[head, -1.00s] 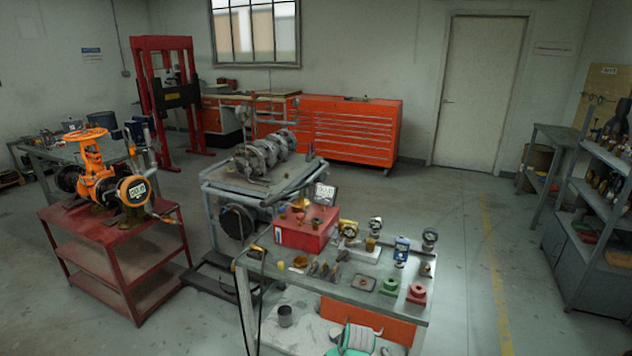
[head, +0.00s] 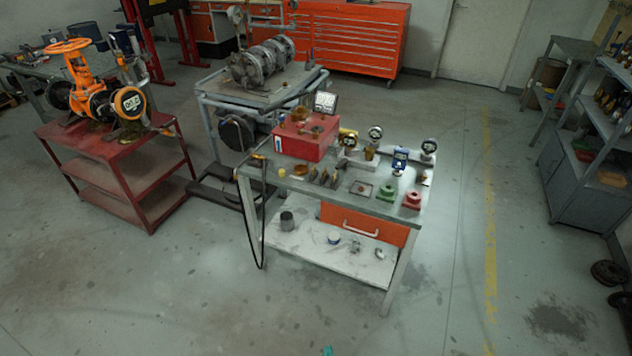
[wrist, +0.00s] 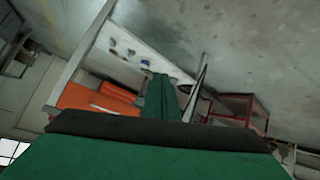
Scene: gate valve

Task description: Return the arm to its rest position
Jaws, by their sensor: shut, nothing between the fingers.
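My gripper (wrist: 161,82) shows in the wrist view as green fingers closed together, with nothing between them. It points past the workbench, and I see no contact with anything. In the head view the gripper is out of sight; only a tiny teal bit shows at the bottom edge. The orange gate valve (head: 82,75) with its orange handwheel stands on the red cart (head: 140,165) at the left, well away from the gripper.
The workbench (head: 330,190) holds a red box (head: 306,138), gauges and small fittings; it also shows in the wrist view (wrist: 92,45). A hose (head: 262,230) hangs at its left. A grey cart (head: 215,100) stands behind. The floor in front is clear.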

